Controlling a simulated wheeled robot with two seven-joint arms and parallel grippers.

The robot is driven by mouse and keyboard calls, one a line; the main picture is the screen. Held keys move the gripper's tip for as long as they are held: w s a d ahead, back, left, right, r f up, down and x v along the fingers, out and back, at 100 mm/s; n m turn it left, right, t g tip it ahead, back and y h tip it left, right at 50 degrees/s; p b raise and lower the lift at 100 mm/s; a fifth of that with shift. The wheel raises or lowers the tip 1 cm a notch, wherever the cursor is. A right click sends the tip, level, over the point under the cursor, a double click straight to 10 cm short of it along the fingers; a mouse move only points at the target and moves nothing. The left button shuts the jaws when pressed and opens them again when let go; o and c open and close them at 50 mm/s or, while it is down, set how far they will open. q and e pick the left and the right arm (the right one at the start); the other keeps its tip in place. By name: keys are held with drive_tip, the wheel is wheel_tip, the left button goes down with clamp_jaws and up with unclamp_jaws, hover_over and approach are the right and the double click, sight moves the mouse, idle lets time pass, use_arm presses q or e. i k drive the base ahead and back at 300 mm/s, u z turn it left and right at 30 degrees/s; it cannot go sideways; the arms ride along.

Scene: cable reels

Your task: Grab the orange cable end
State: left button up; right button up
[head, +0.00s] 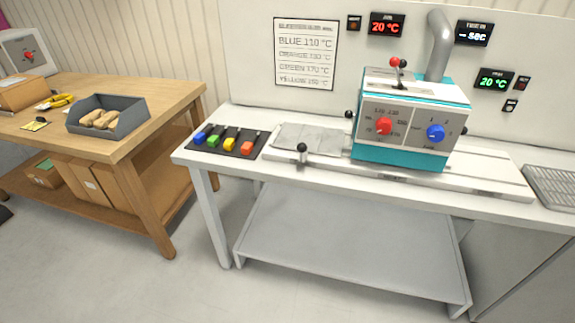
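Four coloured pieces lie in a row on a black mat (240,154) at the left end of the white bench. The orange cable end (247,148) is the one furthest right, with a dark thin part behind it. The yellow (230,143), green (214,140) and blue (200,136) pieces lie to its left, apart from each other. Neither of my grippers shows in the head view.
A teal and white machine (372,153) with red and blue knobs stands on the white bench. A ball-topped lever (302,148) stands right of the mat. A metal rack (552,186) lies far right. A wooden table (172,98) with a grey bin (130,122) stands left, across a gap.

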sight(247, 149)
drive_tip(key=z, duration=0.3)
drive_tip(key=k, duration=0.75)
drive_tip(key=z, duration=1.15)
drive_tip(key=i, duration=1.6)
drive_tip(key=u, duration=0.95)
drive_tip(key=i, duration=0.55)
drive_tip(key=u, duration=0.5)
